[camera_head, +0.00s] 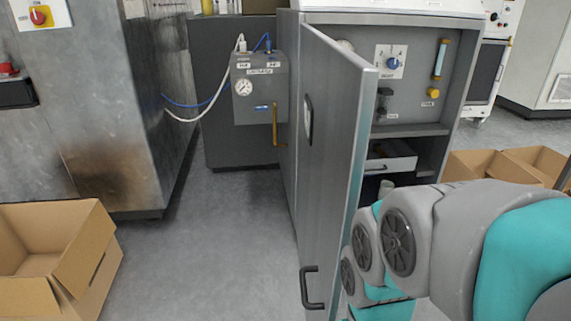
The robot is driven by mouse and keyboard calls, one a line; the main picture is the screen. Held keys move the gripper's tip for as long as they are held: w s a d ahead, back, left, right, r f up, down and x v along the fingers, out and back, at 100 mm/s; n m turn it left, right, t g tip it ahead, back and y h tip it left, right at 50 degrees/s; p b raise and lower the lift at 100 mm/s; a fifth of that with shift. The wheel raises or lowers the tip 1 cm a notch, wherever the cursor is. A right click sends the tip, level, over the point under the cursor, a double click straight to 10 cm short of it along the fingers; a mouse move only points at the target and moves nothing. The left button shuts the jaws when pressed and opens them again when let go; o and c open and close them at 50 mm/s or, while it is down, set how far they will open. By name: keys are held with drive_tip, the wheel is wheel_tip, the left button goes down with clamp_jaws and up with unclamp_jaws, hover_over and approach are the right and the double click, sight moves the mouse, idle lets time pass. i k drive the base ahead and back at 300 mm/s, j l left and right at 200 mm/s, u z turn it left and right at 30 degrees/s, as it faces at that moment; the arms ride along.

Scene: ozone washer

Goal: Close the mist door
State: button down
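The mist door (334,140) is a tall grey metal panel hinged on the left front of a grey cabinet. It stands wide open, swung out towards me. A black handle (310,287) sits low on its outer face, and a dark oval fitting is higher up. The open cabinet (419,129) shows a panel with a blue knob, a yellow knob and a gauge tube, with a shelf and drawer below. My arm reaches in from the lower right, on the inner side of the door. My gripper is hidden, behind the door or below the frame.
An open cardboard box (62,262) lies on the floor at the left. More cardboard boxes (507,165) stand at the right behind my arm. A grey box with a gauge (259,88) and hoses is left of the cabinet. The floor (212,255) left of the door is clear.

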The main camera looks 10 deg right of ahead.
sight(337, 87)
drive_tip(key=k+j, duration=0.2)
drive_tip(key=j, duration=0.15)
drive_tip(key=k+j, duration=0.2)
drive_tip(key=j, duration=0.2)
drive_tip(key=k+j, duration=0.2)
drive_tip(key=j, duration=0.15)
drive_tip(key=z, duration=0.05)
